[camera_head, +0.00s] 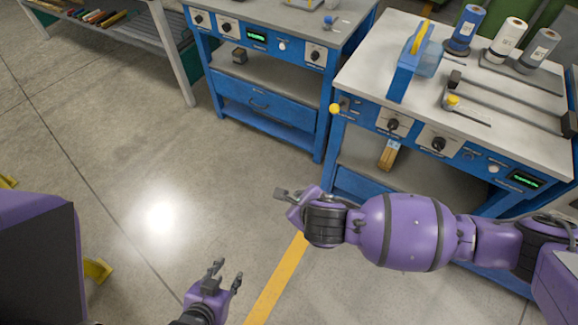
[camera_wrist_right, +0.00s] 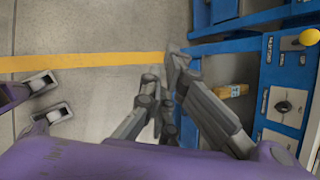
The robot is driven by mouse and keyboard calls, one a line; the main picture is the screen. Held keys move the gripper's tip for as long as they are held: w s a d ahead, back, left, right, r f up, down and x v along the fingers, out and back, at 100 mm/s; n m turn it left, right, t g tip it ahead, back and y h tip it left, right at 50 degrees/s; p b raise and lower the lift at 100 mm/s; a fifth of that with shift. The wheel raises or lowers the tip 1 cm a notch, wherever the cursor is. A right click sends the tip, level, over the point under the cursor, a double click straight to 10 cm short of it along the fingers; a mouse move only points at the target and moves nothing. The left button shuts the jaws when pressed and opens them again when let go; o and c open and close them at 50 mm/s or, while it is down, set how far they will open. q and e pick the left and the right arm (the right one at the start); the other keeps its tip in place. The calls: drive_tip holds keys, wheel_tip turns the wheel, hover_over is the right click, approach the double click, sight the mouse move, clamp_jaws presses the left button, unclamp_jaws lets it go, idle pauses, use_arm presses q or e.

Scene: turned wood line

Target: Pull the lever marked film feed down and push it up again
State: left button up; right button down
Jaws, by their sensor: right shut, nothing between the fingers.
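A lever with a round yellow knob (camera_head: 335,108) sticks out at the left end of the right bench's blue front panel. The yellow knob also shows at the right edge of the right wrist view (camera_wrist_right: 310,37). The lettering beside it is too small to read. My right gripper (camera_head: 283,195) is shut and empty, below and left of the knob and apart from it. Its fingers (camera_wrist_right: 164,74) are close together in the right wrist view. My left gripper (camera_head: 228,272) is open and empty, low over the floor, far from the lever.
The right bench (camera_head: 375,60) carries a blue frame with a yellow top (camera_head: 410,62), several film rolls and a sealing bar. Dials and a green display sit on its front panel. A second blue bench (camera_head: 262,95) stands left. Open floor lies between my grippers and the benches.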

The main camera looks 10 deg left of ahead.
drive_tip(key=s+a+n+g, duration=0.1)
drive_tip(key=s+a+n, duration=0.1)
drive_tip(key=s, duration=0.7)
drive_tip(key=s+a+f+n+g+y, duration=0.1)
drive_tip(key=s+a+n, duration=0.1)
drive_tip(key=s, duration=0.7)
drive_tip(key=shift+s, duration=0.2)
